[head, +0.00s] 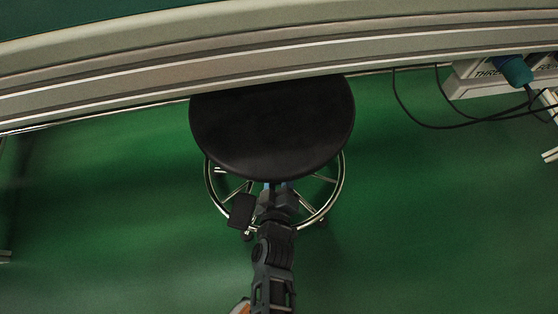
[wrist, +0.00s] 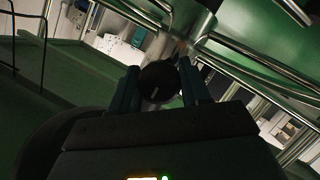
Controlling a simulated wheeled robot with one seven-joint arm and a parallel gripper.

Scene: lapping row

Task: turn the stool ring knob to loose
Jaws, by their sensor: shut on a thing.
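The stool has a round black seat (head: 272,125) and a chrome foot ring (head: 341,185) below it in the head view. My gripper (head: 277,187) reaches in under the near edge of the seat; the seat hides the knob there. In the wrist view my gripper (wrist: 159,74) has its two dark fingers on either side of the round black ring knob (wrist: 158,80), shut on it. A short pale mark shows on the knob's face. Its setting cannot be read. Chrome tubes of the stool (wrist: 250,55) run behind the knob.
A long pale bench edge (head: 150,67) crosses above and overlaps the far side of the seat. Black cables (head: 420,122) and a pale labelled box (head: 470,82) are at the right.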

